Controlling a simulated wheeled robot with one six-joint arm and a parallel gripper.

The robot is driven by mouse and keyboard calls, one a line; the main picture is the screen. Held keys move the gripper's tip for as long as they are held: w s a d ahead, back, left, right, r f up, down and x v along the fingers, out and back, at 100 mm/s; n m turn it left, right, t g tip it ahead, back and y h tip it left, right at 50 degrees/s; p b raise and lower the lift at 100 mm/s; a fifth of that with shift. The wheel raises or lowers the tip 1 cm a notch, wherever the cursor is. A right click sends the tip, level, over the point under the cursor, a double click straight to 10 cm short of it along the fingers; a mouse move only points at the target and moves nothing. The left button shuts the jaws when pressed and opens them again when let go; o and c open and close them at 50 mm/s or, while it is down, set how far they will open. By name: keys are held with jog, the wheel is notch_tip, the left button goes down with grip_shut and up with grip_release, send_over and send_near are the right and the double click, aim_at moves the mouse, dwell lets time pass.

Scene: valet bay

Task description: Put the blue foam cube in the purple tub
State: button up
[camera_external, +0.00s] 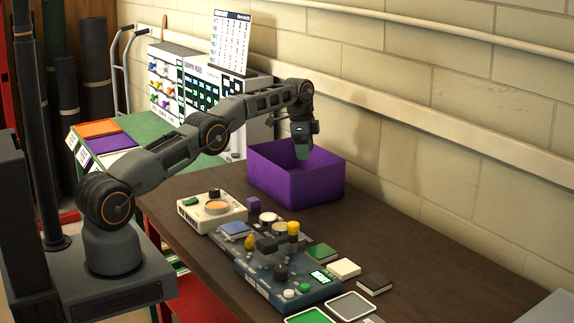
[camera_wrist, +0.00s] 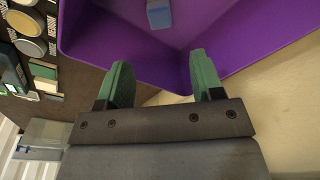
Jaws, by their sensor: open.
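The purple tub (camera_external: 290,185) stands on the dark table against the wall. My gripper (camera_external: 303,148) points down over the tub, its fingertips near the rim level. In the wrist view my gripper (camera_wrist: 160,78) has its green fingers spread with nothing between them. The blue foam cube (camera_wrist: 159,13) shows beyond the fingertips, within the purple tub (camera_wrist: 110,30), apart from the fingers. In the external view the tub's walls hide the cube.
A small purple cube (camera_external: 253,204) lies on the table in front of the tub. A cream device (camera_external: 211,211) and a blue-grey panel with knobs (camera_external: 287,272) stand nearer. The table (camera_external: 410,250) is bare to the right of the tub.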

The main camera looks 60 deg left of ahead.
jog(key=s+d+r+n+t, duration=0.2)
jog(key=s+d+r+n, duration=0.35)
jog(key=s+r, duration=0.95)
jog(key=s+d+f+n, duration=0.1)
jog(key=s+d, duration=0.1)
jog(key=s, duration=0.6)
jog(key=s+d+f+n+t, duration=0.1)
jog(key=s+d+f, duration=0.1)
jog(key=s, duration=0.6)
jog(key=s+d+f+n+y, duration=0.1)
jog(key=s+d, duration=0.1)
jog(key=s, duration=0.7)
jog(key=shift+d+f+t, duration=0.35)
jog(key=shift+t, duration=0.05)
jog(key=shift+w+n, duration=0.1)
jog(key=shift+n, duration=0.15)
